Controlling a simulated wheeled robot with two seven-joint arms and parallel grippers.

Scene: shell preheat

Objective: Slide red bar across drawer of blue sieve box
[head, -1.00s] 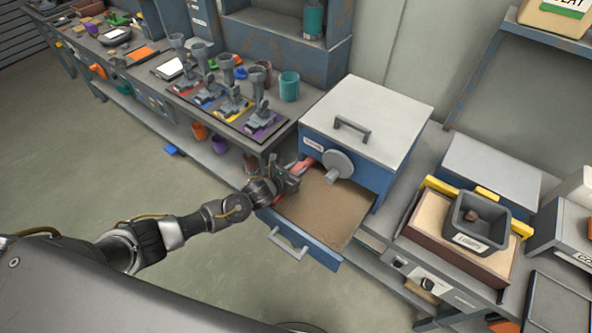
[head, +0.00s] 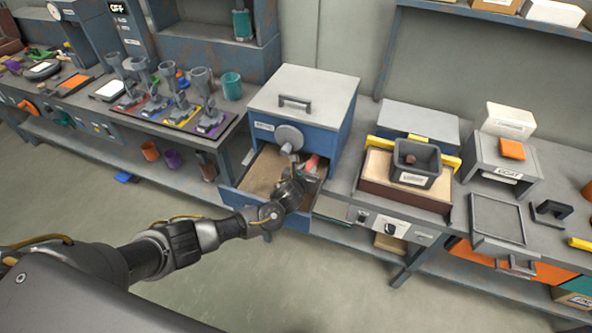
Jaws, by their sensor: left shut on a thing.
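The blue sieve box (head: 323,138) with a light grey lid and a round grey knob stands on the bench in the middle of the head view. Its drawer (head: 232,196) is pulled out toward me and holds brown sand-like material. My left gripper (head: 304,175) is at the right side of the open drawer, shut on the red bar (head: 312,162). Only a short red piece of the bar shows above the jaws; the rest is hidden by the gripper. My right gripper is not in view.
A rack of grey stands on coloured mats (head: 178,112) and a teal cup (head: 231,86) are left of the box. Right of it are a dark grey bin (head: 417,165) over a sand tray and a grey stand (head: 506,165). Floor in front is free.

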